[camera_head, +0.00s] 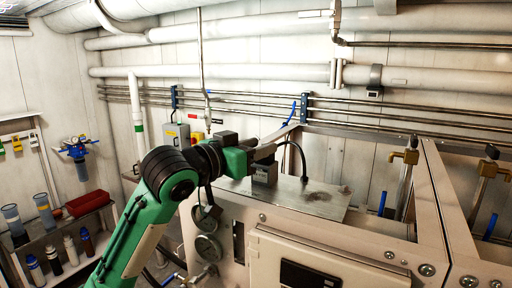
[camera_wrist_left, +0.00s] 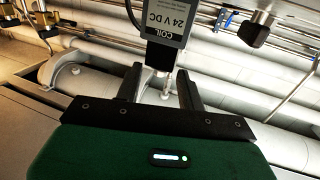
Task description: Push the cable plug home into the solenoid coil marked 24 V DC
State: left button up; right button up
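The solenoid coil (camera_wrist_left: 166,24) shows at the top of the left wrist view, a dark block with a grey label reading "COIL 24 V DC" upside down. A thin black cable (camera_wrist_left: 130,14) runs beside it. My left gripper (camera_wrist_left: 161,70) points at it with its two black fingers apart, and a pale stem shows in the gap. I cannot tell whether the fingertips touch anything. In the head view my left gripper (camera_head: 266,153) is just above a dark grey block (camera_head: 264,174) on the cabinet top. A black cable (camera_head: 299,152) arches behind it. The plug itself is not clearly distinguishable.
The metal cabinet top (camera_head: 318,205) is bare to the right of the block. Pipes (camera_head: 220,75) run along the wall behind. A grey box (camera_head: 177,135) is on the wall at left. A shelf with bottles and a red bin (camera_head: 88,203) is far left.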

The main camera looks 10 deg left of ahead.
pick_arm(q)
jog(key=shift+s+a+f, duration=0.1)
jog(key=shift+s+a, duration=0.1)
jog(key=shift+s, duration=0.1)
jog(key=b+v, duration=0.5)
jog(key=v, duration=0.8)
